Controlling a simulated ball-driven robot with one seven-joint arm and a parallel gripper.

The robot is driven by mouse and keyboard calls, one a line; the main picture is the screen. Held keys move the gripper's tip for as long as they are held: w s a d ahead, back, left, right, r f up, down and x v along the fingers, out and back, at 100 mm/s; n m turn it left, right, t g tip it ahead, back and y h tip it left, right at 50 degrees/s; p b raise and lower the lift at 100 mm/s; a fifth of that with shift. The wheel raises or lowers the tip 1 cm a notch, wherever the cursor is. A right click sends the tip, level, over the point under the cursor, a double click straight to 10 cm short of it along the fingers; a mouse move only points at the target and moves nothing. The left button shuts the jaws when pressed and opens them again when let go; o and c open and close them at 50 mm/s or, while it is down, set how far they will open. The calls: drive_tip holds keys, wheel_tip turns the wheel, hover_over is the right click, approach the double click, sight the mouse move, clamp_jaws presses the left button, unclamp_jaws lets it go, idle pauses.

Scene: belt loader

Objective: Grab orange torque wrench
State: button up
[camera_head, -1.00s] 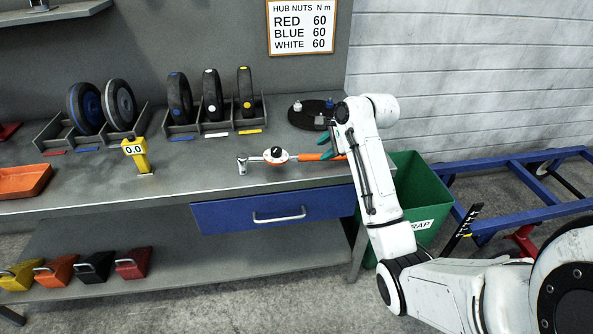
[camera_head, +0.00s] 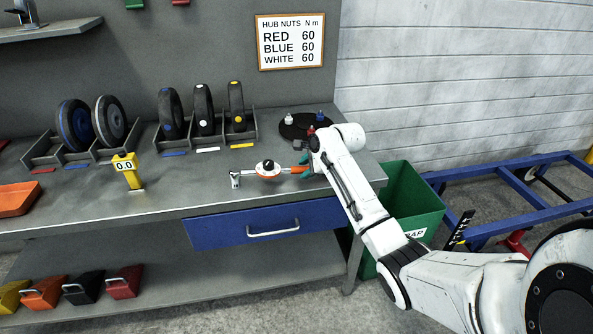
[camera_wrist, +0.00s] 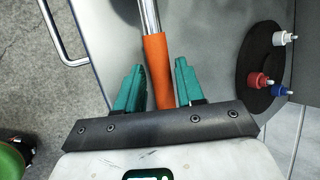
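My gripper (camera_wrist: 159,72) is at the handle end. Its two teal fingers stand open on either side of the orange handle, with a gap showing on both sides in the wrist view. In the head view my gripper (camera_head: 304,164) and arm hide the handle's right end.
A dark round plate (camera_head: 295,131) with coloured sockets stands just behind my gripper. A yellow gauge (camera_head: 131,174) and wheel racks (camera_head: 205,138) are to the left on the bench. A green scrap bin (camera_head: 413,200) stands right of the bench.

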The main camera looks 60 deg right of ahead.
drive_tip(key=shift+w+d+f, duration=0.1)
drive_tip(key=shift+w+f, duration=0.1)
drive_tip(key=shift+f, duration=0.1)
drive_tip(key=shift+c, duration=0.2)
clamp_jaws()
drive_tip(key=shift+r, duration=0.2)
